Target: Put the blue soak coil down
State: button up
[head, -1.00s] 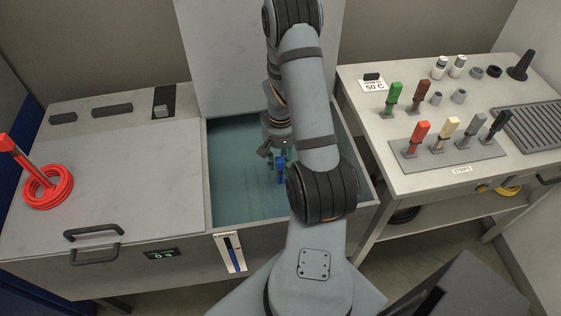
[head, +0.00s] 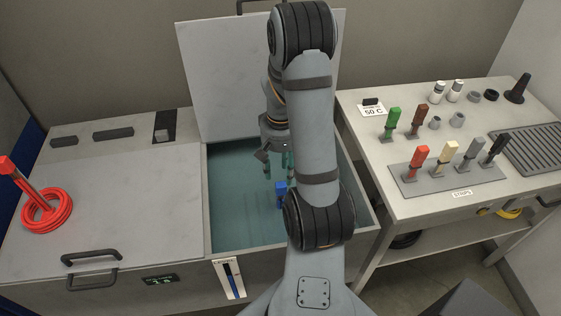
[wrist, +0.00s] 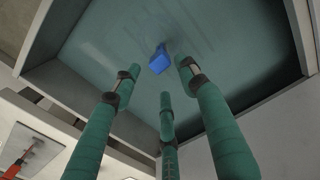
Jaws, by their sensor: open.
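The blue soak coil shows only as a blue block-like grip (head: 281,193) low inside the open bath (head: 232,205); no blue ring is visible, so any coil below it is hidden. The blue grip also shows in the wrist view (wrist: 158,60), beyond the fingertips. My gripper (head: 277,168) has green-sleeved fingers, which also show in the wrist view (wrist: 160,80). They are spread open and empty, above the blue grip, with a visible gap between. My arm covers part of the bath's right side.
The raised lid (head: 255,75) stands behind the bath. A red coil (head: 47,212) with an upright red handle sits on the closed lid at left. The right bench (head: 400,165) holds several coloured grips on a plate, small fittings and a dark grate.

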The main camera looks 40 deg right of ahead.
notch_tip(320, 180, up, 4)
